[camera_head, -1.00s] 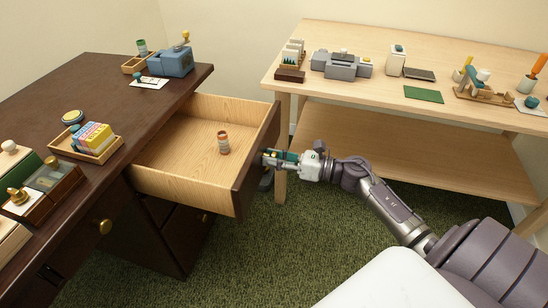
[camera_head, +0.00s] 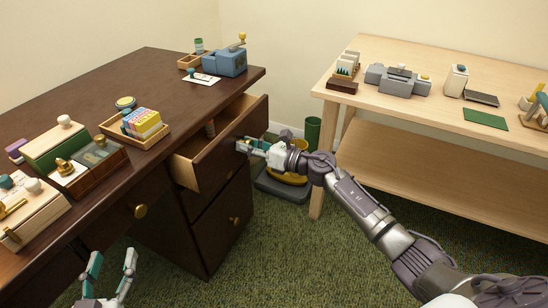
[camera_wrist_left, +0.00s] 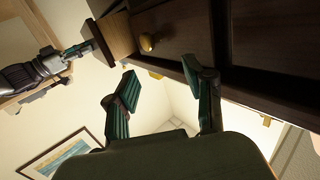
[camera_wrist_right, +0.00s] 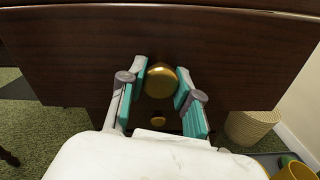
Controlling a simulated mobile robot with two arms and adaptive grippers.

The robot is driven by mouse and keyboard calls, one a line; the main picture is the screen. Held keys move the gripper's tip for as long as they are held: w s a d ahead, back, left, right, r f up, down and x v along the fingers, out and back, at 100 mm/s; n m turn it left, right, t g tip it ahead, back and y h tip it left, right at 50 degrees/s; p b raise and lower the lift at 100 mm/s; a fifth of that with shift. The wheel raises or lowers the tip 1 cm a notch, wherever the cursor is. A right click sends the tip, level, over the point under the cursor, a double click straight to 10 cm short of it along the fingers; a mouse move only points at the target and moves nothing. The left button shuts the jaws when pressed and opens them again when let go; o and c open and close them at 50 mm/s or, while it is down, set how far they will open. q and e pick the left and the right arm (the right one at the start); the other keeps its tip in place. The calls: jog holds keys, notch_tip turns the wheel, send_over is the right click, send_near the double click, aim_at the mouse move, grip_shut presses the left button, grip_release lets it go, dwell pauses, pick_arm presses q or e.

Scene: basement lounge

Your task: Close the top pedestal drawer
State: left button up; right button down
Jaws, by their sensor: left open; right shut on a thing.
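The top pedestal drawer (camera_head: 228,148) of the dark brown desk is partly open, its light wood side showing between its front and the desk.
The lower drawer (camera_head: 222,222) is shut. The desktop (camera_head: 110,85) holds trays and boxes. A light wood table (camera_head: 400,112) stands at the right. A green bin (camera_head: 312,132) and a grey and yellow object (camera_head: 283,185) are on the floor behind my right gripper.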

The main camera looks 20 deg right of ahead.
jog(key=b+x, duration=0.1)
jog(key=x, duration=0.4)
jog(key=shift+w+a+b, duration=0.1)
jog(key=shift+b, duration=0.2)
jog(key=b+x, duration=0.1)
jog(key=x, duration=0.2)
jog(key=shift+a, duration=0.1)
jog(key=shift+w+a, duration=0.1)
jog(key=shift+w, duration=0.05)
pick_arm(q)
jog(key=s+r+t+h, duration=0.3)
jog(key=r+t, duration=0.5)
jog(key=r, duration=0.4)
jog(key=shift+s+d+r+t, duration=0.15)
jog(key=shift+s+d+t, duration=0.2)
jog(key=shift+s, duration=0.5)
pick_arm(e)
jog(key=shift+r, duration=0.15)
jog(key=c, duration=1.1)
grip_release()
jog(key=shift+c, duration=0.2)
jog(key=o, duration=0.3)
jog(key=shift+w, duration=0.1)
pick_arm(q)
jog(key=shift+w, duration=0.1)
pick_arm(e)
jog(key=shift+o, duration=0.3)
jog(key=shift+a, duration=0.15)
